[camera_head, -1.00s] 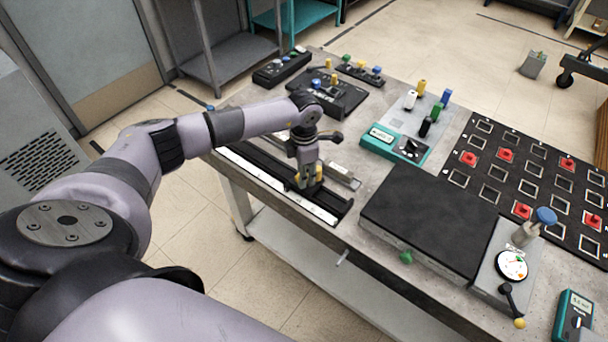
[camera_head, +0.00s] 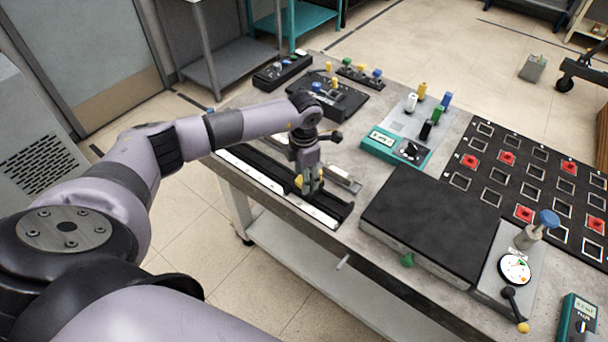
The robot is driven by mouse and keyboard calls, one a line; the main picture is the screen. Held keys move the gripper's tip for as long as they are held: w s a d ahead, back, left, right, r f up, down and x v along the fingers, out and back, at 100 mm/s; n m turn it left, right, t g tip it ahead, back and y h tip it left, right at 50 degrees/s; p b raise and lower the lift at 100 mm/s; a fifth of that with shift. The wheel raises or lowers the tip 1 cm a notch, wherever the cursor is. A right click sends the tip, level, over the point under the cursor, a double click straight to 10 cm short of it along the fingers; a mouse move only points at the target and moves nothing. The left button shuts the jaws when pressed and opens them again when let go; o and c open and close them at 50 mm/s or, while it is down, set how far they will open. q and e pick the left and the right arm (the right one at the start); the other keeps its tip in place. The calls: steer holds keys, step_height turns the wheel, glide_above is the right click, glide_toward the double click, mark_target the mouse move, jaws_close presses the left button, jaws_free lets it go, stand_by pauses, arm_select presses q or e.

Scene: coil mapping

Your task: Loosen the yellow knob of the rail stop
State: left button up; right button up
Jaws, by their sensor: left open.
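My left gripper (camera_head: 311,186) points down over the black rail (camera_head: 275,181) with its white scale strip, near the table's front left edge. The yellow knob (camera_head: 298,181) of the rail stop shows just left of the fingers. The gripper partly covers the rail stop, so its body is hard to make out. The fingers are open at the knob; whether they touch it I cannot tell. My right gripper is out of view.
A large black plate (camera_head: 430,222) lies right of the rail. A teal meter (camera_head: 397,150) with several coloured plugs stands behind it. A black board with red pieces (camera_head: 540,180) is at the right. Black boxes with knobs (camera_head: 333,97) stand at the back left.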

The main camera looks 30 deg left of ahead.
arm_select(q)
step_height(320, 180, up, 12)
stand_by(0.6)
